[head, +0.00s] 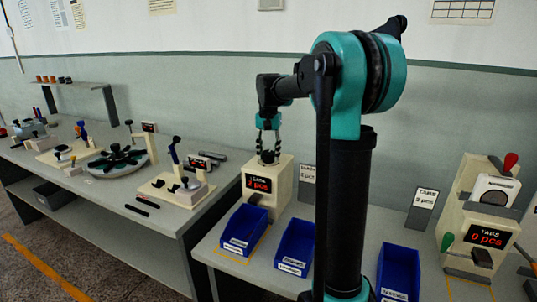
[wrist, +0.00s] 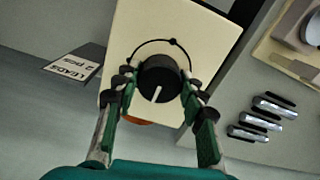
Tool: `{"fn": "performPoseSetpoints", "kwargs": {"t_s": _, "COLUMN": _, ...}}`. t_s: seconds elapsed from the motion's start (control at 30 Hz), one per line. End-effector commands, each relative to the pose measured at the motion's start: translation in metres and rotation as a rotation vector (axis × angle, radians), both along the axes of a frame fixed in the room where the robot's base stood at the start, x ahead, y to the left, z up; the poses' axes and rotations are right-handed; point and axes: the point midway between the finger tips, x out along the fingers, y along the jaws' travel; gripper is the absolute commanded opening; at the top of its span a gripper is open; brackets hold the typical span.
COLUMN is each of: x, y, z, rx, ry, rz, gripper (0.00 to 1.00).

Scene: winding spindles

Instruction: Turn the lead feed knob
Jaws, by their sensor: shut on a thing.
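The lead feed knob (wrist: 160,75) is a round black knob with a white pointer line, on top of a cream feeder box (head: 284,185). In the wrist view the pointer is towards the lower middle of the picture, and an arc with a dark dot lies beyond the knob. My gripper (head: 268,148) reaches down from above, its fingers on both sides of the knob and shut on it. In the head view the knob (head: 268,158) is partly hidden by the fingers. The box's red display (head: 258,183) appears to read 2 pcs.
A LEADS sign (wrist: 73,65) stands beside the box. Blue bins (head: 295,246) stand in front on the bench. A TABS feeder (head: 480,215) is at the right. The left bench (head: 110,205) holds fixtures and a round turntable (head: 118,160).

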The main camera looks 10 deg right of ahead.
Motion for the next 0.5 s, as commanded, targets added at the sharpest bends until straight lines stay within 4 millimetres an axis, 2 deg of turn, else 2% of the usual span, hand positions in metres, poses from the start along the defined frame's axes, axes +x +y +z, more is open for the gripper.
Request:
{"fn": "performPoseSetpoints", "kwargs": {"t_s": 0.37, "x": 0.0005, "y": 0.0000, "z": 0.0003, "rx": 0.000, "ry": -0.001, "rz": -0.004, "gripper": 0.12}}
{"fn": "performPoseSetpoints", "kwargs": {"t_s": 0.4, "x": 0.0005, "y": 0.0000, "z": 0.0003, "rx": 0.000, "ry": -0.001, "rz": -0.004, "gripper": 0.43}}
{"fn": "performPoseSetpoints", "kwargs": {"t_s": 0.5, "x": 0.0004, "y": 0.0000, "z": 0.0002, "rx": 0.000, "ry": -0.001, "rz": -0.003, "gripper": 0.55}}
